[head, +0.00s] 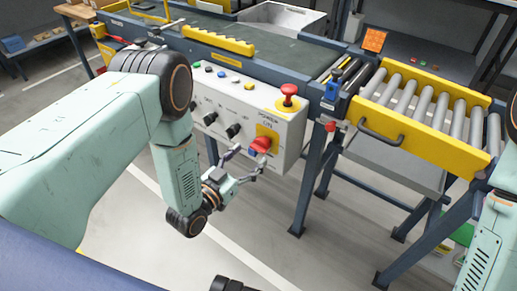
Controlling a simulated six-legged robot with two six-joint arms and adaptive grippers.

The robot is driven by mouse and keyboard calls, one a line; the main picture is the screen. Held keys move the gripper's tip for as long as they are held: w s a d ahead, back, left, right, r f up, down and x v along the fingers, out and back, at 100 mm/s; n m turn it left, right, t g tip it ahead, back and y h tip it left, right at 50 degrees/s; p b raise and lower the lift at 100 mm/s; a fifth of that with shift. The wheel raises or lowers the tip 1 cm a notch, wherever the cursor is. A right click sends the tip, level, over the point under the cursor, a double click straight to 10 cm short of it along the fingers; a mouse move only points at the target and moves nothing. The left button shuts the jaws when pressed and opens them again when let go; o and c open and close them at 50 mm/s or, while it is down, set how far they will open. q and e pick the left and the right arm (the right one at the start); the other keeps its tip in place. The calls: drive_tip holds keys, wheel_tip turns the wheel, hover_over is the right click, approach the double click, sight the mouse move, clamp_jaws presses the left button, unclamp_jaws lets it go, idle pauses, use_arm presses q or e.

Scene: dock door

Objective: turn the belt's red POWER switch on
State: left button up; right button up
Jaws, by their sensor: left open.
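The red POWER switch (261,145) is a red rotary handle on a yellow plate marked ON. It sits at the lower right of the white control panel (205,112) on the belt's side. My left gripper (248,160) is open and empty, just below and to the left of the switch, with its fingers pointing toward it. One fingertip is left of the switch and the other is below it. I cannot tell whether either touches it. My right arm shows at the right edge, but its gripper is not in view.
A red mushroom button (288,92) stands on top of the panel, above the switch. Black knobs (233,130) are left of the switch. A roller conveyor with a yellow side rail (420,125) and grey handle is to the right. Blue table legs (308,180) stand behind the panel.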

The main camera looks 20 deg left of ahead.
sight(256, 149)
use_arm(q)
drive_tip(key=x, duration=0.4)
drive_tip(key=shift+f+b, duration=0.15)
drive_tip(key=shift+b, duration=0.25)
drive_tip(key=shift+w, duration=0.45)
drive_tip(key=shift+d, duration=0.1)
drive_tip(key=c, duration=1.2)
